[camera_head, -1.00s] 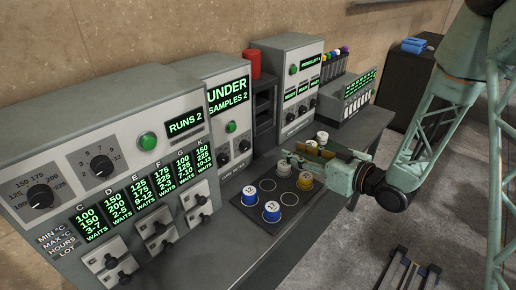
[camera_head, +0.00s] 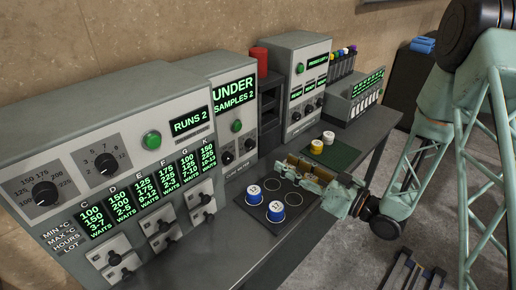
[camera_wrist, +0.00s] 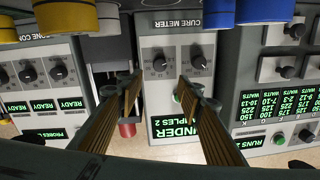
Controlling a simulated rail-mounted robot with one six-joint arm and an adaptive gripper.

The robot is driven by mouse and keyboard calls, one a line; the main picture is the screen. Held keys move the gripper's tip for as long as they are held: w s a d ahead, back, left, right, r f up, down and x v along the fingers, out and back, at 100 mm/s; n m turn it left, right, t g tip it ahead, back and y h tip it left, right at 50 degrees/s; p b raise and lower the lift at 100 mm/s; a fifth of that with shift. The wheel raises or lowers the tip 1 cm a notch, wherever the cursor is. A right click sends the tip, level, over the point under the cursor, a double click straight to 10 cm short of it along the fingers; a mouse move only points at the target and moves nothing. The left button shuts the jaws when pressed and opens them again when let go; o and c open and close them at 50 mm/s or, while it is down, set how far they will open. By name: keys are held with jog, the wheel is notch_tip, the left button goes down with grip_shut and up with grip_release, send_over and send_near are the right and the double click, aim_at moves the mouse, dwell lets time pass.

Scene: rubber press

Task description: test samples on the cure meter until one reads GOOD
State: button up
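The cure meter (camera_head: 233,92) stands in the back row of machines; its display reads UNDER, SAMPLES 2. It is upside down in the wrist view (camera_wrist: 172,60), its label readable. Two blue samples with white tops (camera_head: 254,193) (camera_head: 276,211) stand on the dark ringed mat (camera_head: 262,224). A white sample (camera_head: 328,137) and a yellow one (camera_head: 316,147) stand on the green mat (camera_head: 343,153). My gripper (camera_head: 300,166) is low over the right part of the dark mat and hides some of it. In the wrist view its fingers (camera_wrist: 160,85) are apart, with no sample visible between them.
The press panel (camera_head: 150,140) with RUNS 2 stands at left. A red cylinder (camera_head: 260,58) sits on a dark rack. A probe unit (camera_head: 302,80) and a switch box (camera_head: 358,97) stand further right. Some mat rings are empty. Blue and yellow pieces are cut off at the wrist view's top.

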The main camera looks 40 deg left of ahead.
aim_at(253, 146)
jog(key=shift+a, duration=0.1)
jog(key=shift+w+a+b, duration=0.15)
jog(key=shift+w+a, duration=0.05)
jog(key=shift+a, duration=2.05)
jog(key=shift+w+a+b, duration=0.15)
jog(key=shift+w+a, duration=0.05)
jog(key=shift+a, duration=2.05)
jog(key=shift+w+a+b, duration=0.15)
jog(key=shift+w+a, duration=0.05)
jog(key=shift+a, duration=2.05)
jog(key=c, duration=0.8)
jog(key=shift+c, duration=0.4)
jog(key=shift+m, duration=0.5)
jog(key=m, duration=0.2)
jog(key=shift+m, duration=0.3)
jog(key=shift+m+p, duration=0.45)
jog(key=shift+m, duration=1.25)
jog(key=shift+f, duration=0.1)
